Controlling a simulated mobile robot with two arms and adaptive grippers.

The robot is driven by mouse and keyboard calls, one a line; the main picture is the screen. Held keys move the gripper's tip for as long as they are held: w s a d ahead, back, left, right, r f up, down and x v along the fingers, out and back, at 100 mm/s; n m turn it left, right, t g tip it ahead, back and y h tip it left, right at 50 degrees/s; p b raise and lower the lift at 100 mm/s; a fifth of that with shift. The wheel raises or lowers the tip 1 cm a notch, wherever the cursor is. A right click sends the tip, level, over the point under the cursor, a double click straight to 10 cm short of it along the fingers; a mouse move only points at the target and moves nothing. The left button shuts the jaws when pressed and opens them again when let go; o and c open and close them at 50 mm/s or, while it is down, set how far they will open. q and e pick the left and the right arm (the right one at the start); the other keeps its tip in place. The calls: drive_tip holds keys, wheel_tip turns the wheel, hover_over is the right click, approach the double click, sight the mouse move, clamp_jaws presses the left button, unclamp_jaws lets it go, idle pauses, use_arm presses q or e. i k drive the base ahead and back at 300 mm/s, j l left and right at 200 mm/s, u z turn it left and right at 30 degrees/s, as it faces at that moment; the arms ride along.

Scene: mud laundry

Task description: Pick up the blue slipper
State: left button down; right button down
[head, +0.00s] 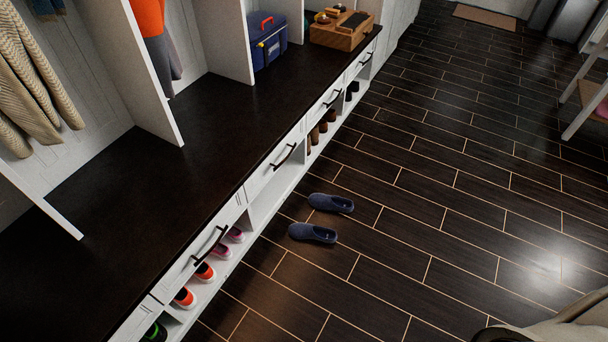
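Two dark blue slippers lie side by side on the dark floor in the head view, just in front of the bench's lower shelf. The nearer blue slipper (313,233) is a little lower and to the left. The farther blue slipper (331,203) is just above it. Neither of my grippers shows in this view.
A white bench with a dark top (170,185) runs along the left, with drawers and shoes on the shelf below. A blue box (269,45) and a wooden organizer (341,30) stand on it. A white rack (588,100) stands at right. The floor (430,200) between is clear.

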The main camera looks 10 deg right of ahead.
sight(322, 203)
drive_tip(key=z, duration=0.7)
drive_tip(key=i+z, duration=0.2)
drive_tip(key=i+l+z, duration=0.25)
drive_tip(key=i+z, duration=0.7)
drive_tip(key=i+j+z, duration=0.2)
drive_tip(key=i+z, duration=0.25)
drive_tip(key=i, duration=0.2)
drive_tip(key=i+l+u, duration=0.1)
drive_tip(key=i+u, duration=0.3)
drive_tip(key=i, duration=0.15)
drive_tip(key=i+l+u, duration=0.25)
drive_tip(key=i+u, duration=0.4)
drive_tip(key=u, duration=0.25)
drive_tip(key=i+l+u, duration=0.2)
drive_tip(key=u, duration=0.3)
drive_tip(key=i+l+u, duration=0.2)
drive_tip(key=u, duration=0.3)
drive_tip(key=i+l+u, duration=0.15)
drive_tip(key=l+u, duration=0.2)
drive_tip(key=u, duration=0.15)
